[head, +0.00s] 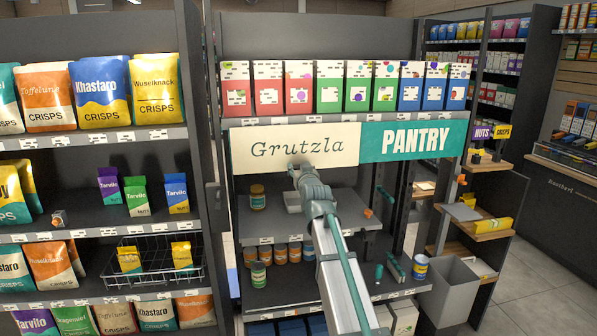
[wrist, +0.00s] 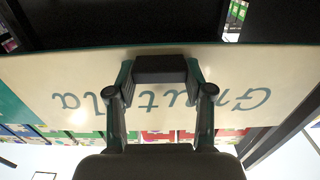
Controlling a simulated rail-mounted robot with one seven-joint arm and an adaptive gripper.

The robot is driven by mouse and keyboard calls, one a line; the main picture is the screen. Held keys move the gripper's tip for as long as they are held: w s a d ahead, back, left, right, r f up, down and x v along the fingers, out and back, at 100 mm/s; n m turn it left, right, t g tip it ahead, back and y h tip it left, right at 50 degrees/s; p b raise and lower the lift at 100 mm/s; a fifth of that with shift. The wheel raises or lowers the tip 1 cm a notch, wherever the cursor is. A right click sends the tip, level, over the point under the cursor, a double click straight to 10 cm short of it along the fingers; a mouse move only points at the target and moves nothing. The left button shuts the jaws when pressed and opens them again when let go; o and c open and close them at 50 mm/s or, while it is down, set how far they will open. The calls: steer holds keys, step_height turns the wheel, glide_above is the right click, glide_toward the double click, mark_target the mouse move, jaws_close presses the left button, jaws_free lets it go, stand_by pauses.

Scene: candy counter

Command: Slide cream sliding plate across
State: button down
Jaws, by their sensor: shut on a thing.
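The cream sliding plate (head: 290,131) with "Grutzla" lettering sits on the front of the middle shelf unit, on the left half of a sign strip. A teal plate (head: 410,142) marked "PANTRY" is directly to its right. My gripper (head: 298,168) is at the cream plate's lower edge, near its middle. In the wrist view the cream plate (wrist: 50,80) appears upside down, and my gripper (wrist: 160,75) is shut on a dark block-shaped handle (wrist: 160,68) at the plate's edge. My fingers hide part of the lettering.
Several red, green and blue boxes (head: 328,86) stand above the sign strip. Below it are shelves with jars (head: 257,197) and a can (head: 420,267). A crisps shelf (head: 100,142) with a wire basket stands left. A grey bin (head: 452,290) stands lower right.

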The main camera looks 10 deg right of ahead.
steer(key=shift+a, duration=0.1)
steer(key=c, duration=0.9)
jaws_free()
steer(key=o, duration=0.5)
steer(key=shift+a, duration=0.2)
steer(key=shift+c, duration=0.2)
steer(key=shift+d, duration=0.1)
steer(key=s, duration=1.2)
